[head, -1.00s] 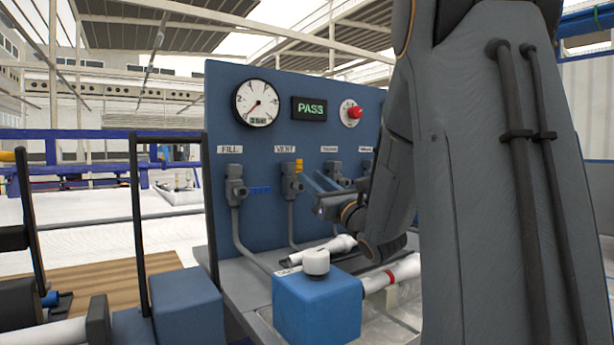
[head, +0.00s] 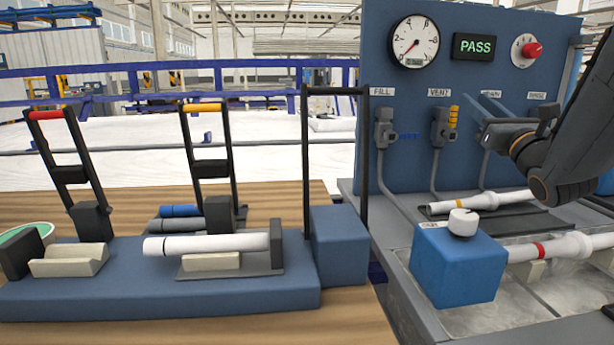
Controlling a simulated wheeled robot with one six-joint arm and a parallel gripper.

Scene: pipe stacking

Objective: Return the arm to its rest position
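My arm comes in from the right edge in the head view. My gripper (head: 496,133) is at its left end, in front of the third valve on the blue test panel (head: 468,85). The gripper's fingers overlap that valve in the picture, so I cannot tell whether they are open or shut, or whether they touch it. No pipe shows in the gripper.
A blue block with a white knob (head: 458,265) stands below, beside a white pipe with a red band (head: 545,250). Another white pipe (head: 482,202) lies behind. At left, a blue fixture (head: 170,290) with upright handles holds a white pipe (head: 206,245). The display (head: 474,46) reads PASS.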

